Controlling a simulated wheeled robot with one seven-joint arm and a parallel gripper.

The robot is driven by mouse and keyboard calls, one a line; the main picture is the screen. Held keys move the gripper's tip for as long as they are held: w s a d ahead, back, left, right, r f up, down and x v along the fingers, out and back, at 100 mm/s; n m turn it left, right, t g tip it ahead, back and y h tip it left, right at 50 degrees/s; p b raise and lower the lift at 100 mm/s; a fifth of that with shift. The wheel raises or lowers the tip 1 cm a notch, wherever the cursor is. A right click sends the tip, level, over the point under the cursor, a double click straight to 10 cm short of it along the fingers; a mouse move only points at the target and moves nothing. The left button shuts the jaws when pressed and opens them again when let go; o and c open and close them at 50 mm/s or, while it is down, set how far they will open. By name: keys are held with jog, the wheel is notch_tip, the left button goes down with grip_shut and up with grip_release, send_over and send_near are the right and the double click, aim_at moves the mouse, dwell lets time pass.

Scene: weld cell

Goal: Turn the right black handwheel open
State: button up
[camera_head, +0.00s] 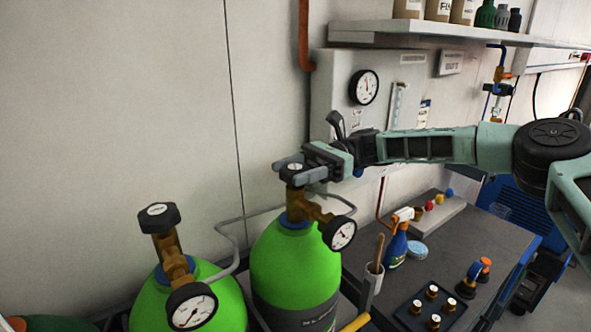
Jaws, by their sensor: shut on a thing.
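Two green gas cylinders stand at the lower left, each with a brass valve, a gauge and a handwheel on top. The right black handwheel (291,166) sits above the right cylinder (293,264). My gripper (292,172) reaches in from the right and is shut on this handwheel, with its fingers around the rim. The fingers hide part of the wheel. The left black handwheel (158,217) is on the left cylinder (231,313) and is clear of my gripper. How far the right handwheel is turned cannot be told.
Gauges (342,233) and grey hoses (240,219) surround the valves. A wall panel with a dial (364,87) is behind my arm. A dark workbench (440,260) at right holds a spray bottle (397,243), a cup (374,278) and a tray of fittings (408,318).

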jog(key=o, duration=1)
jog(key=shift+c, duration=0.2)
jog(key=b+v, duration=0.5)
jog(key=v, duration=1.2)
jog(key=shift+w+d, duration=0.15)
jog(key=shift+d, duration=0.05)
jog(key=shift+o, duration=0.2)
